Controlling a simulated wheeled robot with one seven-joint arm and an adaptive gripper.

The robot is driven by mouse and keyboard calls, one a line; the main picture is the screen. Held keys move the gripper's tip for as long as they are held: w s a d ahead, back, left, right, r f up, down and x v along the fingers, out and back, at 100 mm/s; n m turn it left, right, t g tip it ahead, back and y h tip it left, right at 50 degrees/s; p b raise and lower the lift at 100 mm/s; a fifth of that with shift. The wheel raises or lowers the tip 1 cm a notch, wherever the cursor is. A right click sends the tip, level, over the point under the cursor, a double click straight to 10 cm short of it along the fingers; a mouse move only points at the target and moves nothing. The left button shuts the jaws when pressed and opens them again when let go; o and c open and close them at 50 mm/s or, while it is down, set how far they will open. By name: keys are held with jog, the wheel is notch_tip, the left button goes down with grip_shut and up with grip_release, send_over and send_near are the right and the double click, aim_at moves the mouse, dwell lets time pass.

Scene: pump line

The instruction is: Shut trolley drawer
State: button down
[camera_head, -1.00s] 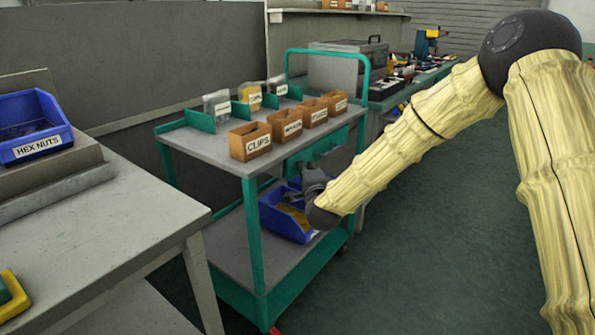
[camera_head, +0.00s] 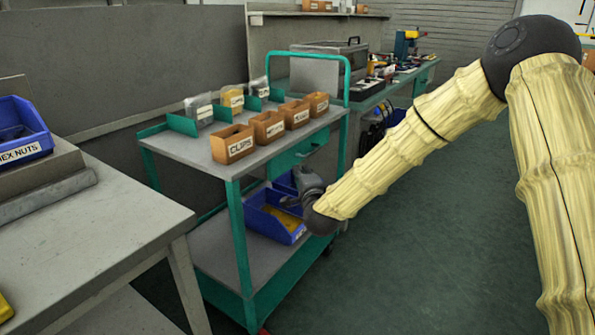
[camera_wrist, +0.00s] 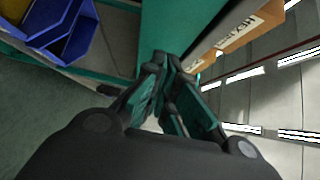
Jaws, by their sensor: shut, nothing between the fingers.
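The trolley (camera_head: 232,205) has a grey top and a teal frame. Its teal drawer (camera_head: 299,153) sits under the right edge of the top, with a handle on its front. I cannot tell how far it stands out. My gripper (camera_head: 300,182) is shut and empty, just below the drawer front and above the lower shelf; my wrist hides part of it. In the wrist view the closed fingertips (camera_wrist: 163,60) lie close to a teal panel (camera_wrist: 180,22), seemingly the drawer front. I cannot tell whether they touch.
Orange bins, one labelled CLIPS (camera_head: 233,144), line the trolley top. A blue bin (camera_head: 275,220) with yellowish contents stands on the lower shelf, beside my gripper. A grey table (camera_head: 90,230) stands at the left, a workbench (camera_head: 375,105) behind. The floor at the right is clear.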

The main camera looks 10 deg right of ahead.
jog(key=s+p, duration=0.1)
jog(key=s, duration=0.9)
jog(key=s+d+f+n+g, duration=0.1)
jog(key=s+f+n+g, duration=0.3)
jog(key=f, duration=0.5)
jog(key=s+f+n+g, duration=0.1)
jog(key=s+f, duration=0.5)
jog(key=f, duration=0.4)
jog(key=s+d+f+n+g, duration=0.1)
jog(key=s+f+n+g, duration=0.3)
jog(key=f, duration=0.5)
jog(key=s+d+f+n+g, duration=0.3)
jog(key=s+f, duration=0.4)
jog(key=s, duration=0.5)
jog(key=s+d+f+n+g, duration=0.2)
jog(key=s+d+f+g, duration=0.1)
jog(key=s+f, duration=0.65)
jog(key=s+d+n+g+h, duration=0.1)
jog(key=s+d+n+g, duration=0.2)
jog(key=s, duration=1)
notch_tip(320, 180, up, 25)
jog(key=p, duration=2.6)
jog(key=shift+d+r+h, duration=0.2)
jog(key=shift+d+h, duration=0.1)
jog(key=shift+d, duration=0.1)
